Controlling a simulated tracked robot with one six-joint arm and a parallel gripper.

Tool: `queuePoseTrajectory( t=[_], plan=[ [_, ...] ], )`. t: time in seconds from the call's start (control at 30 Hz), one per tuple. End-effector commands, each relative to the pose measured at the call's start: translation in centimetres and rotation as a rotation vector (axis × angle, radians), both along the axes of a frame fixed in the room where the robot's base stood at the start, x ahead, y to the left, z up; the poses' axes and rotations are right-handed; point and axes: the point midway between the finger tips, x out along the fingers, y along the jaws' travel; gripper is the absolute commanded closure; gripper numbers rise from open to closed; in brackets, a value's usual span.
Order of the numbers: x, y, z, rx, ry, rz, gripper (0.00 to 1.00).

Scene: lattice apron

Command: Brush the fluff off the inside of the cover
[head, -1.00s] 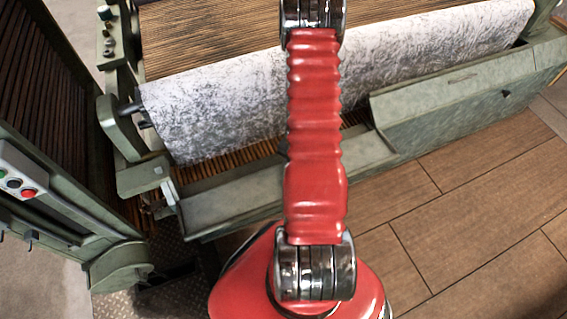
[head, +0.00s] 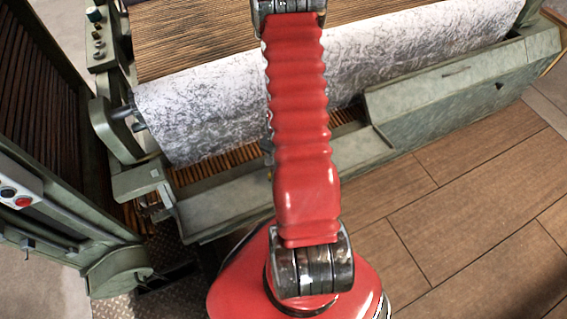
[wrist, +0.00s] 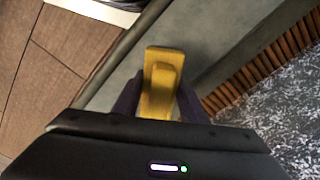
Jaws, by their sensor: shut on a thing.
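My gripper (wrist: 158,82) shows in the wrist view, its two dark fingers shut on a yellow tool (wrist: 158,58). The tool's lower side is hidden, so I cannot see any bristles. Behind it is a grey-green metal panel (wrist: 218,38); I cannot tell whether they touch. In the head view, a low flat panel (head: 225,202) and a raised sloped cover (head: 450,98) run along the machine's front; I cannot tell which of them the wrist view shows. No separate fluff is clear on either. My gripper is out of the head view, beyond my red arm.
A mottled white-grey fibre sheet (head: 215,110) lies over the wooden slats (head: 190,45); it also shows in the wrist view (wrist: 275,125). A side frame with buttons (head: 20,190) stands at left. The tiled floor (head: 450,210) at right is clear.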

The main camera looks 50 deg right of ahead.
Motion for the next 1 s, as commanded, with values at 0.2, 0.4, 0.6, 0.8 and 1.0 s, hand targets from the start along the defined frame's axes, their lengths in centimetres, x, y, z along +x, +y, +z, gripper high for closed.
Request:
queuePoseTrajectory(
  t=[0.2, 0.4, 0.6, 0.8, 1.0],
  plan=[
    [0.1, 0.1, 2.0, -0.002, -0.001, 0.004, 0.97],
    [0.2, 0.1, 3.0, 0.0, 0.0, 0.006, 0.97],
    [0.2, 0.2, 3.1, 0.0, 0.0, 0.007, 0.97],
    [0.5, 0.2, 3.2, -0.001, -0.001, 0.016, 0.97],
    [3.3, 0.8, 4.5, -0.003, -0.005, 0.119, 0.97]
  ],
)
